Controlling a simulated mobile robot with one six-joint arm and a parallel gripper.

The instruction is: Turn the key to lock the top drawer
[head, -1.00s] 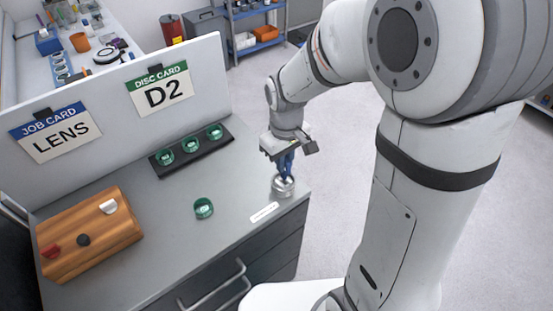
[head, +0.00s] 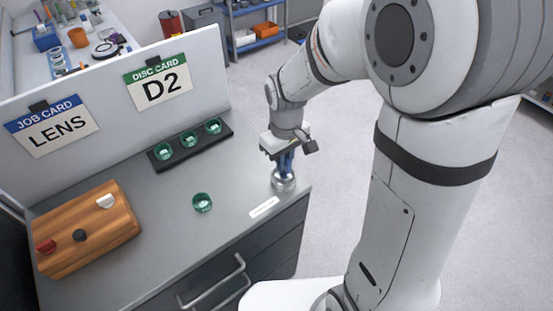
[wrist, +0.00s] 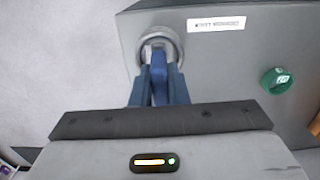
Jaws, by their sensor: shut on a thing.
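A round silver lock (head: 284,181) sits on the grey bench top near its right front corner; it also shows in the wrist view (wrist: 172,37). My gripper (head: 285,168) points down over the lock, with its blue fingers closed just above and against it. In the wrist view my gripper (wrist: 158,72) is shut on a blue key (wrist: 158,88) between the fingers. The key's lower end and its exact angle are hidden by the fingers. The top drawer (head: 276,232) is under the bench top and looks closed.
A white label strip (head: 264,207) lies beside the lock. A green ring (head: 202,203) stands alone on the bench. A black tray (head: 222,139) holds several green rings. A wooden block (head: 120,222) with coloured knobs is at the left. A panel (head: 206,80) carries cards LENS and D2.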

